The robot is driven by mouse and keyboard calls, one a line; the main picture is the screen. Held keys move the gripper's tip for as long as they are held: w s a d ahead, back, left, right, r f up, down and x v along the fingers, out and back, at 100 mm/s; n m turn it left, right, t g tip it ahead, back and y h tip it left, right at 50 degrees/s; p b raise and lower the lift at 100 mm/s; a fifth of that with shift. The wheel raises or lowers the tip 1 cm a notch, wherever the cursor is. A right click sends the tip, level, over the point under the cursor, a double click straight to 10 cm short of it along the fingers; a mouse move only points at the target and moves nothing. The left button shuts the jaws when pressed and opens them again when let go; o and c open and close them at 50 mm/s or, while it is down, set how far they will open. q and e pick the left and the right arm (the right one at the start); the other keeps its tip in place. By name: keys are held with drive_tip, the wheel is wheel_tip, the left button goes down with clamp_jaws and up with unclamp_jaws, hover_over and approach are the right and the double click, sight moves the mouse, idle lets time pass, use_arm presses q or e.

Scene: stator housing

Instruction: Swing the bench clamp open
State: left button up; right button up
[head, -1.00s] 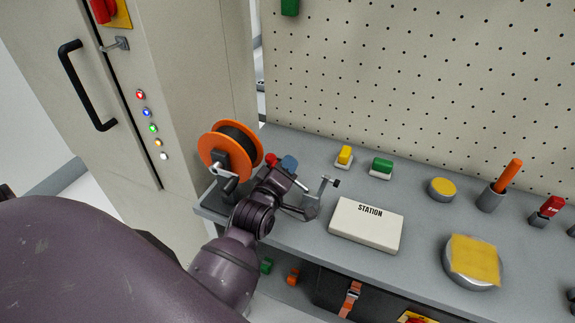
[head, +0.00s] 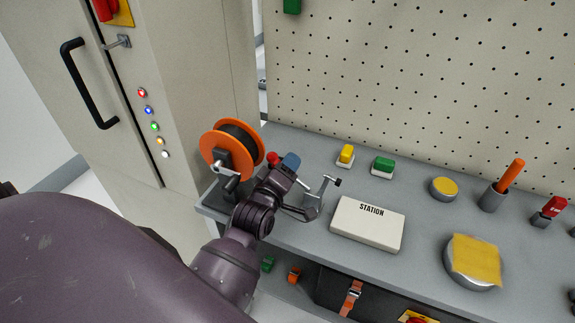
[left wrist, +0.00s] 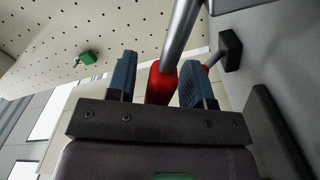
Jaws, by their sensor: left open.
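The bench clamp (head: 325,189) is a grey metal piece with a black tip, near the bench's left end, partly hidden by my left gripper. My left gripper (head: 283,168) has blue fingertips and is just left of the clamp. In the left wrist view the clamp's red handle grip (left wrist: 160,84) lies between the two open fingers (left wrist: 155,85), close to the right one. A metal bar (left wrist: 181,32) runs up from the grip, with a black pad (left wrist: 230,49) to its right. I cannot tell if a finger touches the grip. My right gripper is not in view.
An orange spool (head: 213,141) stands close left of the gripper. A white STATION box (head: 367,230) lies just right of the clamp. Yellow (head: 346,154) and green (head: 383,165) blocks sit behind. A pegboard (head: 420,80) rises at the back, a cabinet (head: 200,80) at the left.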

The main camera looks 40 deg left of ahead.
use_arm(q)
drive_tip(key=s+d, duration=0.2)
drive_tip(key=s, duration=0.8)
idle(0.3)
drive_tip(key=shift+s+d+f+m+g, duration=0.25)
drive_tip(key=shift+f+m+g, duration=0.25)
drive_tip(key=shift+m, duration=0.2)
drive_tip(key=s+f+m+g, duration=0.1)
drive_tip(key=s+m+g, duration=0.1)
drive_tip(key=s+d+f+m+g+h, duration=0.1)
drive_tip(key=f+m+g, duration=0.1)
drive_tip(key=s+f+m+g+h, duration=0.1)
drive_tip(key=s+f+m+g, duration=0.1)
drive_tip(key=m, duration=0.1)
drive_tip(key=shift+s+d+f, duration=0.15)
drive_tip(key=shift+s+d, duration=0.1)
drive_tip(key=shift+s, duration=0.1)
drive_tip(key=s+f+m+g, duration=0.2)
drive_tip(key=s+m+g, duration=0.45)
drive_tip(key=s, duration=0.45)
drive_tip(key=w+f+t+h, duration=0.1)
drive_tip(key=w+f+t, duration=0.6)
drive_tip(key=f, duration=0.3)
drive_tip(key=shift+w+d+f, duration=0.25)
drive_tip(key=shift+w+f, duration=0.05)
drive_tip(key=shift+f, duration=0.05)
